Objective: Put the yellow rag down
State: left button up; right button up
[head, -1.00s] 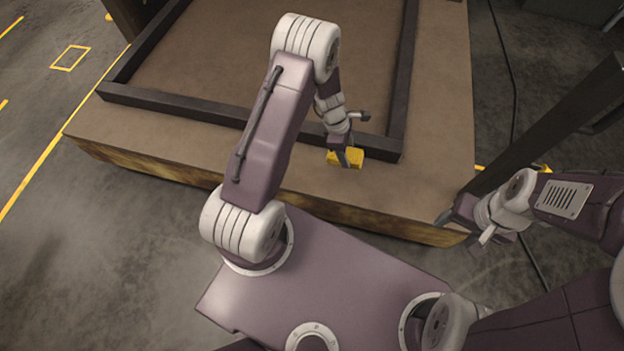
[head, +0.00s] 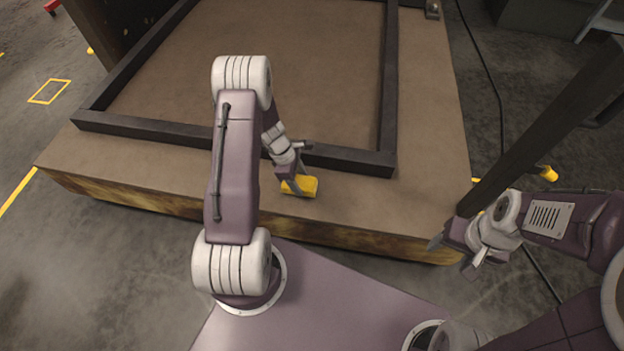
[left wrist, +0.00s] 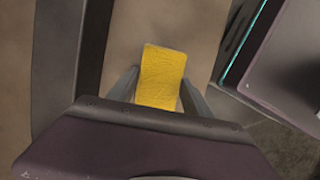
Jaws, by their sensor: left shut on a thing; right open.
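The yellow rag (head: 301,187) is a small folded block at the front strip of the brown platform, just outside the dark frame. My left gripper (head: 292,184) is shut on it. In the left wrist view the rag (left wrist: 161,76) sits between the two fingers (left wrist: 158,92) and extends beyond them. Whether the rag touches the platform top cannot be told. My right gripper (head: 450,252) is open and empty, near the platform's front right corner.
The brown platform (head: 430,150) has a raised dark frame (head: 345,160) on top. Its front strip is bare around the rag. A dark post (head: 540,125) slants on the right, near my right arm. A cable (head: 490,75) lies on the floor.

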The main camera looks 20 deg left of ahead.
pick_arm(q)
jog(key=shift+f, duration=0.9)
pick_arm(e)
jog(key=shift+f, duration=0.55)
pick_arm(q)
jog(key=o, duration=1.2)
jog(key=shift+f, duration=0.1)
